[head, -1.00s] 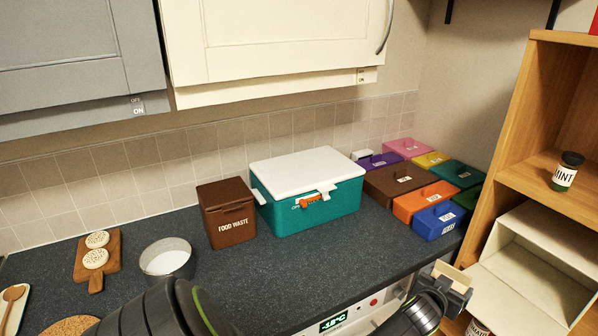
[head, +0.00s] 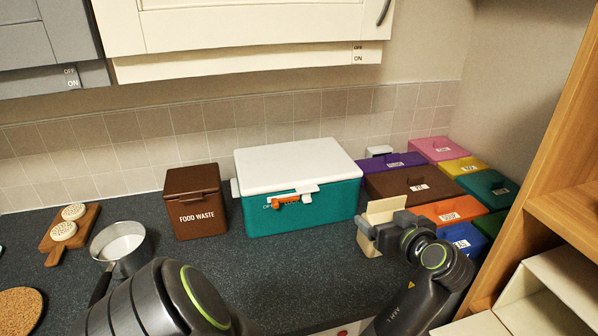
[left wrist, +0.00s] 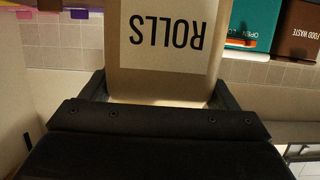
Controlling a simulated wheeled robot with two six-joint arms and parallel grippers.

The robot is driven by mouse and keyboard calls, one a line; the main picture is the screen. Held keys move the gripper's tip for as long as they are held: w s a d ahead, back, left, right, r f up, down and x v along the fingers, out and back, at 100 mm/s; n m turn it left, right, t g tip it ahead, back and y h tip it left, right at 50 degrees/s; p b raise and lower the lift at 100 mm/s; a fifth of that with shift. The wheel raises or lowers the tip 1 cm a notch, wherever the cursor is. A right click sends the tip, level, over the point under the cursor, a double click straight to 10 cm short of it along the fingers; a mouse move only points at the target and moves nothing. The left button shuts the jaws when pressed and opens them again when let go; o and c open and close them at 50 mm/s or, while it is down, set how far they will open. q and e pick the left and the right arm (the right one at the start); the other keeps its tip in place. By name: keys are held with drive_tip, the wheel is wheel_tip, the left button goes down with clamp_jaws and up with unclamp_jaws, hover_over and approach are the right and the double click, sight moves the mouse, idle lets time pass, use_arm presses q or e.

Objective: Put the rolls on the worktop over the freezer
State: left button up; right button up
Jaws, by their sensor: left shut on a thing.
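My left gripper (head: 381,226) is shut on the rolls pack (head: 383,210), a tan box with a pale label. In the left wrist view the rolls pack (left wrist: 165,40) sits between the two dark fingers, its "ROLLS" lettering upside down. In the head view it is at the right part of the dark worktop (head: 290,270), in front of a brown lidded box. I cannot tell whether it touches the worktop. A sliver of the freezer front (head: 347,331) shows below the worktop edge. My right gripper is out of view.
A teal cooler (head: 300,207) with a white lid and a brown food waste bin (head: 195,205) stand at the back. Several coloured lidded boxes (head: 447,213) fill the right corner beside a wooden shelf (head: 545,150). A pot (head: 120,243) and board (head: 55,242) are left. The middle worktop is clear.

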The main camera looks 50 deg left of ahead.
use_arm(q)
drive_tip(key=shift+s, duration=0.1)
drive_tip(key=shift+s+a+f, duration=0.1)
drive_tip(key=shift+s+f, duration=0.05)
drive_tip(key=shift+f, duration=0.1)
wheel_tip(320, 180, down, 5)
drive_tip(key=shift+f+p, duration=0.1)
drive_tip(key=shift+p, duration=0.6)
wheel_tip(320, 180, down, 3)
drive_tip(key=shift+f+p, duration=0.1)
drive_tip(key=shift+p, duration=0.25)
drive_tip(key=shift+f, duration=0.4)
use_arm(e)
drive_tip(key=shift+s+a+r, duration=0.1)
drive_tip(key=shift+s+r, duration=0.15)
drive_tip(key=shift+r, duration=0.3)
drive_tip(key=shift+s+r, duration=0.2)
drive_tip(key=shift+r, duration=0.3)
use_arm(q)
drive_tip(key=shift+f, duration=0.1)
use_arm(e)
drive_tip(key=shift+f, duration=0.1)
